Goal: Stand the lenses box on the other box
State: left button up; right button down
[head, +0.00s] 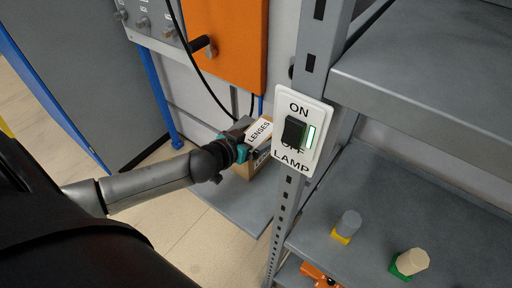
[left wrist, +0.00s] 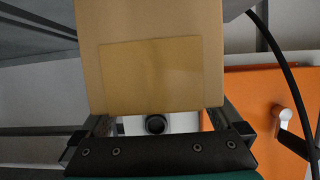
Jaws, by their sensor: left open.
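The lenses box (head: 259,131), with a white face lettered LENSES, is beyond the shelf post in the head view. Brown cardboard (head: 243,171) shows directly below it, above a grey shelf; I cannot tell whether this is the other box or the same box's side. My left gripper (head: 245,149) is open at the left side of the white face, and touching is unclear. In the left wrist view a brown box face with a paler panel (left wrist: 150,75) fills the space ahead of and between the fingers (left wrist: 158,122). My right gripper is not in view.
A grey post with a lamp switch plate (head: 304,130) stands just right of the boxes. An orange cabinet door (head: 228,40) and hanging black cables are behind. The low grey shelf (head: 240,205) is bare in front. Small parts (head: 409,262) lie on the right shelf.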

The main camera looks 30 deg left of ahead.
pick_arm(q)
jog(key=c, duration=1.4)
jog(key=shift+r, duration=0.1)
grip_shut()
